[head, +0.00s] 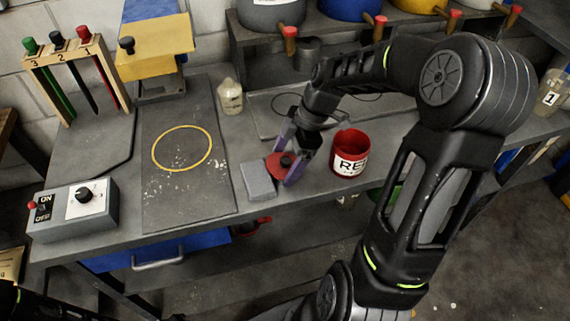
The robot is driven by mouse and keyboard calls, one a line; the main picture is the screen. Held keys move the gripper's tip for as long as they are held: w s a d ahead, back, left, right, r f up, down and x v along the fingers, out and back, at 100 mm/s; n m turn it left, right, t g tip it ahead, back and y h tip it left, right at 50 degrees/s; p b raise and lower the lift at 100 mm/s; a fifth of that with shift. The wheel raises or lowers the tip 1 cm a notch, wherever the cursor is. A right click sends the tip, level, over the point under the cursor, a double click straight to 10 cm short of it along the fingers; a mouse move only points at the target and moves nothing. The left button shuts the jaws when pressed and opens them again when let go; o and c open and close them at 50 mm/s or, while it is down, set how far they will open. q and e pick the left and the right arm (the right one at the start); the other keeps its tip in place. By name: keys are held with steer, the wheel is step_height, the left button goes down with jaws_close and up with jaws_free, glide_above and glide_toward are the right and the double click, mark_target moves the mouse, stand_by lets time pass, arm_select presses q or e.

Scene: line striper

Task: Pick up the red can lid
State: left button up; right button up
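The red can lid (274,170), with a dark knob on top, lies at the bench's front edge beside a grey block. My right gripper (287,163) is over the lid, its purple fingers spread on either side of the knob. It looks open; a gap seems to show between knob and fingers, though contact is hard to judge. One finger hides part of the lid. The open red can (350,153), with a white label, stands upright just right of the gripper. Only a dark part of my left arm shows at the bottom left; its gripper is out of view.
The grey block (258,180) sits close left of the lid. A dark board (186,200) with a yellow ring, a switch box (72,208) and a small bottle (230,97) are further left. Paint buckets with taps stand on the shelf (320,28) behind.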

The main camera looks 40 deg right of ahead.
mark_target(285, 160)
steer(key=c, duration=1)
steer(key=shift+r, duration=0.1)
step_height(285, 160, up, 10)
steer(key=shift+f+b, duration=0.25)
steer(key=shift+b, duration=0.5)
steer(key=shift+r, duration=0.2)
steer(key=shift+a, duration=0.1)
